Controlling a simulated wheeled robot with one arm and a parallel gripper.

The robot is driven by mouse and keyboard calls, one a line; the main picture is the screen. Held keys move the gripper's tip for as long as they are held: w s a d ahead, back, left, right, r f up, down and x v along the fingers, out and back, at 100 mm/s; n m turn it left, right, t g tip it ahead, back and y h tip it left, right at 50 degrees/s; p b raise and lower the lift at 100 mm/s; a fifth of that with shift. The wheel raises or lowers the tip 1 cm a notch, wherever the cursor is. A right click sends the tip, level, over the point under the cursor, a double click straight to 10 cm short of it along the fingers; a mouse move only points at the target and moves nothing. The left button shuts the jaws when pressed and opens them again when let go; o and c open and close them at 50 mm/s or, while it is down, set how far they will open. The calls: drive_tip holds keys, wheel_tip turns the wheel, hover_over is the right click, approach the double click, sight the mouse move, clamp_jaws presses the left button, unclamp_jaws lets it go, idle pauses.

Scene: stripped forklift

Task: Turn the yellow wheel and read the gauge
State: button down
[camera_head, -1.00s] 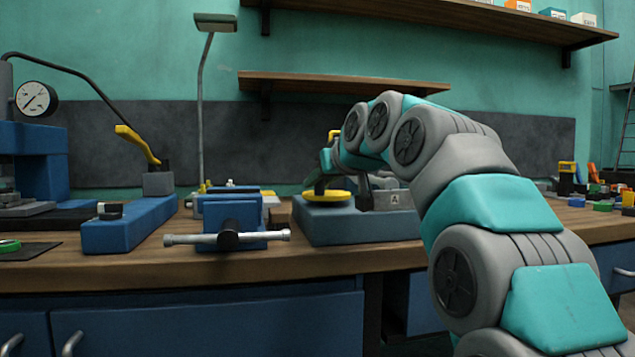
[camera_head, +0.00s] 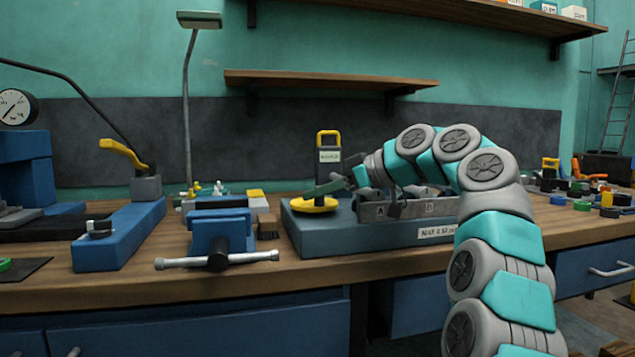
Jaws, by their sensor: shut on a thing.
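The yellow wheel (camera_head: 314,205) lies flat on the left part of a blue-grey block (camera_head: 400,234) on the bench. The fingertips are small and partly merge with the wheel's hub, so the exact grip is hard to see. A round white gauge (camera_head: 16,107) with a dark needle stands at the far left above a blue press, partly cut by the picture edge. Its numbers are too small to read.
A dark upright device with a yellow handle (camera_head: 328,150) stands just behind the wheel. A grey box marked A (camera_head: 372,212) is right of the wheel, under my arm. A blue vise (camera_head: 220,235) stands to the left. Several small coloured parts lie at the right.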

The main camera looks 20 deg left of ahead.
drive_tip(key=shift+w+r, duration=0.1)
idle(0.4)
drive_tip(key=c, duration=0.7)
unclamp_jaws()
drive_tip(key=shift+d, duration=0.1)
drive_tip(key=shift+p+v, duration=0.5)
drive_tip(key=shift+v, duration=3.3)
drive_tip(key=shift+w, duration=0.1)
